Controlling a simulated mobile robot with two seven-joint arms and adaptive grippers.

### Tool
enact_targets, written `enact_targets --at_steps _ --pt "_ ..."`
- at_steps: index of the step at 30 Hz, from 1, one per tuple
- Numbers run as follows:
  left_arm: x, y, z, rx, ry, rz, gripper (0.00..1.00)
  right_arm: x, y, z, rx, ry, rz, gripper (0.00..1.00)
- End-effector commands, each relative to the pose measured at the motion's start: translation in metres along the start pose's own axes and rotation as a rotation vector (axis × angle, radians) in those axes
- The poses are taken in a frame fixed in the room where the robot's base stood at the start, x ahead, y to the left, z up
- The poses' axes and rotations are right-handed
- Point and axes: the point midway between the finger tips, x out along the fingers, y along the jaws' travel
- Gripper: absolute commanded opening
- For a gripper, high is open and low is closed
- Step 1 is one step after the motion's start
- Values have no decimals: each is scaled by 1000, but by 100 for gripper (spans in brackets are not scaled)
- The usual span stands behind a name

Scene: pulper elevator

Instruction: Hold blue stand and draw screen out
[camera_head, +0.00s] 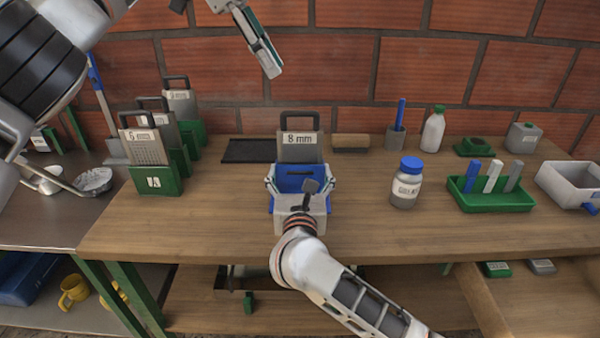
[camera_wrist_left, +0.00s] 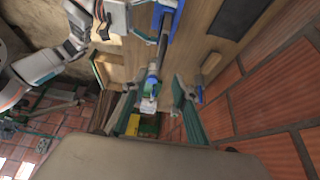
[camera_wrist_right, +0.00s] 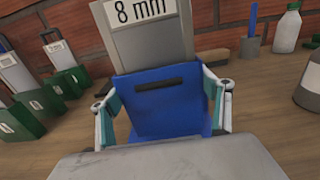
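The blue stand (camera_head: 290,184) is on the workbench at the middle of the head view. The grey screen (camera_head: 300,152), labelled 8 mm and with a dark loop handle on top, stands upright in it. My right gripper (camera_head: 298,186) has one finger on each side of the blue stand. In the right wrist view its pads appear to press the sides of the blue stand (camera_wrist_right: 165,105). The screen (camera_wrist_right: 155,45) rises behind the stand's front. My left gripper (camera_head: 268,62) is up near the brick wall, above and left of the screen. Its fingers are apart and empty in the left wrist view (camera_wrist_left: 158,108).
Green stands with screens (camera_head: 155,180) are at the left. A black tray (camera_head: 249,150) and a wooden block (camera_head: 351,141) lie behind the blue stand. A blue-lidded bottle (camera_head: 406,183) and a green tray (camera_head: 490,200) stand to the right. The brick wall (camera_head: 325,70) closes off the back.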

Motion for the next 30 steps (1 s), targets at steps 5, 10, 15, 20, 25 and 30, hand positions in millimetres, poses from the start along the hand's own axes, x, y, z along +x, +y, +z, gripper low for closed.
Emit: enact_targets --at_steps 5,10,15,20,25,30 --pt "2 1 -4 81 -29 -14 77 0 0 0 1 0 0 51" --pt "10 6 -17 408 -153 -44 89 0 0 0 1 0 0 51" --pt "29 15 -28 871 -335 -22 89 0 0 0 1 0 0 51" --pt "49 23 -31 1246 -481 57 89 0 0 0 1 0 0 51" --pt "64 29 -29 1497 -572 143 89 0 0 0 1 0 0 51" --pt "73 30 -26 1590 -602 184 89 0 0 0 1 0 0 51"
